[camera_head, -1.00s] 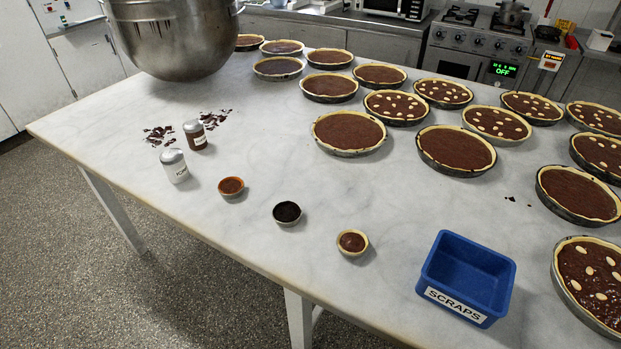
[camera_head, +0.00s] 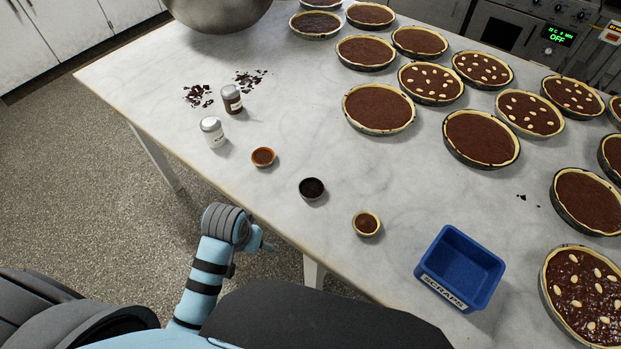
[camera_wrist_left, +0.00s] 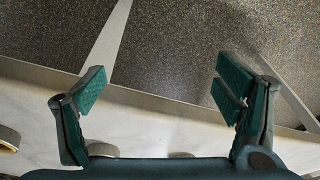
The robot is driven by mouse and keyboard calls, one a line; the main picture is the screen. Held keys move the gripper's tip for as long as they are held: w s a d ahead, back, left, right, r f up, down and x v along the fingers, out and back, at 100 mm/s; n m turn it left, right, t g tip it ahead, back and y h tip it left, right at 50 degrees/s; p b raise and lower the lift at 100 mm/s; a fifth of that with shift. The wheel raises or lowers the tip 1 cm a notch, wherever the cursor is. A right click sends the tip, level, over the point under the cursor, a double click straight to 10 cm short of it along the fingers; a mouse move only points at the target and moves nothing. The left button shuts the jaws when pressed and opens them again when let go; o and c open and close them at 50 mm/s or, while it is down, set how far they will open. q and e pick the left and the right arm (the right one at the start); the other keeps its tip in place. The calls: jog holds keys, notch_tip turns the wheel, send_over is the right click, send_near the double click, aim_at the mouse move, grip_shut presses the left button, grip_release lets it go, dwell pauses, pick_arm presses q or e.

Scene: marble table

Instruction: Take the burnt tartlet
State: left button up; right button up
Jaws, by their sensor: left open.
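Three small tartlets stand in a slanting row near the table's front edge. The burnt tartlet (camera_head: 312,188), with a black filling, is the middle one. A reddish-brown tartlet (camera_head: 263,157) is up and left of it, and a pale-rimmed tartlet (camera_head: 367,223) is down and right. My blue left arm comes up in front of the table edge in the head view; its fingers cannot be made out there. In the left wrist view my left gripper (camera_wrist_left: 162,88) is open and empty, over the table edge and floor. Small tartlet rims show partly at that view's lower edge. My right gripper is not shown.
A blue scraps bin (camera_head: 460,268) stands right of the tartlets. Two small jars, white-labelled (camera_head: 213,133) and brown (camera_head: 232,100), stand at left beside dark crumbs. Several large chocolate tarts fill the back and right. Bare marble (camera_head: 300,110) lies behind the small tartlets.

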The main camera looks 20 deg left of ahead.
pick_arm(q)
jog(key=shift+n+g+h, duration=0.3)
jog(key=shift+g, duration=0.3)
jog(key=w+d+r, duration=0.1)
jog(key=w, duration=0.3)
jog(key=w+d+r, duration=0.2)
jog(key=w, duration=0.1)
jog(key=w+d+r, duration=0.1)
jog(key=w, duration=0.3)
jog(key=shift+w+d+r, duration=0.15)
jog(key=shift+w+d, duration=0.05)
jog(key=shift+w, duration=0.15)
notch_tip(320, 180, up, 11)
jog(key=g, duration=0.1)
send_over(311, 189)
notch_tip(311, 189, down, 14)
jog(key=b, duration=0.3)
jog(key=shift+d+r, duration=0.1)
jog(key=shift+c, duration=0.6)
jog(key=shift+r, duration=0.1)
jog(key=c, duration=1.2)
